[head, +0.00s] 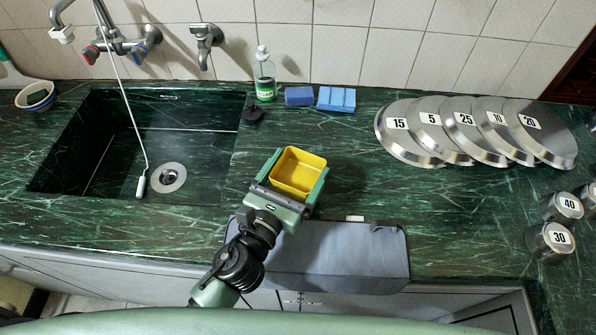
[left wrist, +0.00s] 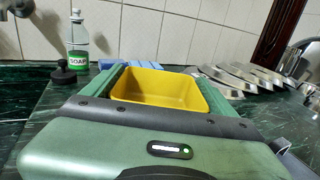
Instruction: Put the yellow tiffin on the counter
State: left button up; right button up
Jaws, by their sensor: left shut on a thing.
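The yellow tiffin (head: 298,172) is an open, empty-looking square box. My left gripper (head: 294,173) is shut on it, with a green finger along each side. In the left wrist view the tiffin (left wrist: 160,88) sits between the two fingers, upright or nearly so. It is over the green marble counter (head: 330,130), just right of the sink. I cannot tell whether its base touches the counter. My right gripper is not in view.
The sink (head: 100,150) is to the left. A soap bottle (head: 264,75) and blue sponges (head: 336,98) stand by the wall. Numbered metal lids (head: 408,135) lie at the right, with numbered canisters (head: 550,240).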

aim_at(298, 180)
pick_arm(q)
jog(key=shift+r+p, duration=2.55)
jog(key=shift+r, duration=5.05)
jog(key=a+n+t+y, duration=0.1)
jog(key=a+n+y, duration=0.4)
jog(key=a, duration=1.1)
jog(key=s+f+y, duration=0.1)
jog(key=s+f, duration=0.2)
jog(key=s, duration=0.5)
jog(key=shift+s+a+f+m+y, duration=0.2)
jog(key=shift+s+m+y, duration=0.1)
jog(key=shift+y, duration=0.1)
jog(key=shift+w+d, duration=0.1)
jog(key=shift+d, duration=0.05)
